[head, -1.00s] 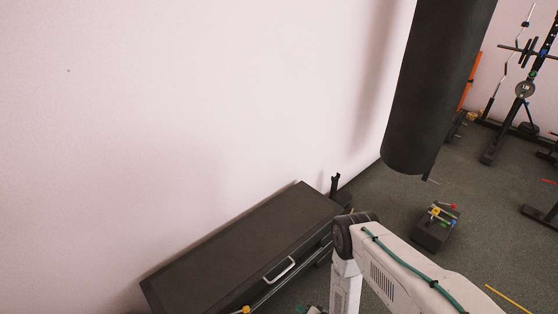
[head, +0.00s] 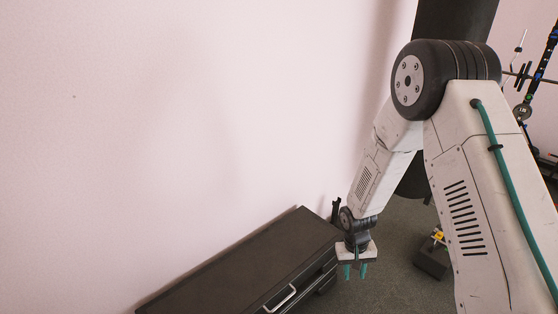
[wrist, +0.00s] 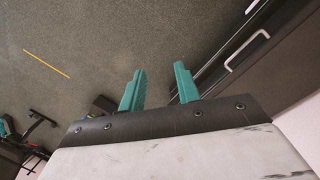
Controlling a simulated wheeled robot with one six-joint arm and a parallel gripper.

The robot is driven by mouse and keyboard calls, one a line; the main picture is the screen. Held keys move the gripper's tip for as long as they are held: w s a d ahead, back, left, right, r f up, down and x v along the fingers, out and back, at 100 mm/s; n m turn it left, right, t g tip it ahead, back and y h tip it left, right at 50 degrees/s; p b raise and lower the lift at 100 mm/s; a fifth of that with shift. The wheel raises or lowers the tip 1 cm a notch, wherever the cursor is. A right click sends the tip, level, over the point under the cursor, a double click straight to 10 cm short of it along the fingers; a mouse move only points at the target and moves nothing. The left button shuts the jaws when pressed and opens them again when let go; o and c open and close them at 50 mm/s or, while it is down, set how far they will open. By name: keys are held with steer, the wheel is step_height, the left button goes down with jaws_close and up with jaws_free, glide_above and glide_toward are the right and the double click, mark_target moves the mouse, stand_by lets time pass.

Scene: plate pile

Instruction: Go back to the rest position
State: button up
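My gripper (head: 355,272) hangs fingers-down at the end of my raised arm in the head view, in front of the right end of the black cabinet (head: 250,262). Its two teal fingers also show in the wrist view (wrist: 158,88). They are spread apart with nothing between them, only grey floor beyond. The cabinet, with its light handles, shows at the upper right of the wrist view (wrist: 285,45), apart from the fingers.
A black punching bag (head: 455,20) hangs behind my arm. A dark box with coloured pieces (head: 433,258) stands on the floor to the right. Gym racks (head: 530,90) stand at the far right. A yellow strip (wrist: 46,63) lies on open floor.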

steer(key=s+d+r+t, duration=0.1)
steer(key=s+r, duration=0.8)
steer(key=r, duration=0.4)
steer(key=s+d+r+t, duration=0.1)
steer(key=s+r, duration=0.8)
steer(key=r, duration=0.5)
steer(key=s+d+r+y, duration=0.1)
steer(key=s+r, duration=0.8)
steer(key=r, duration=0.5)
steer(key=shift+s+d+r+t, duration=0.15)
steer(key=shift+s+d+t, duration=0.1)
steer(key=shift+t, duration=0.15)
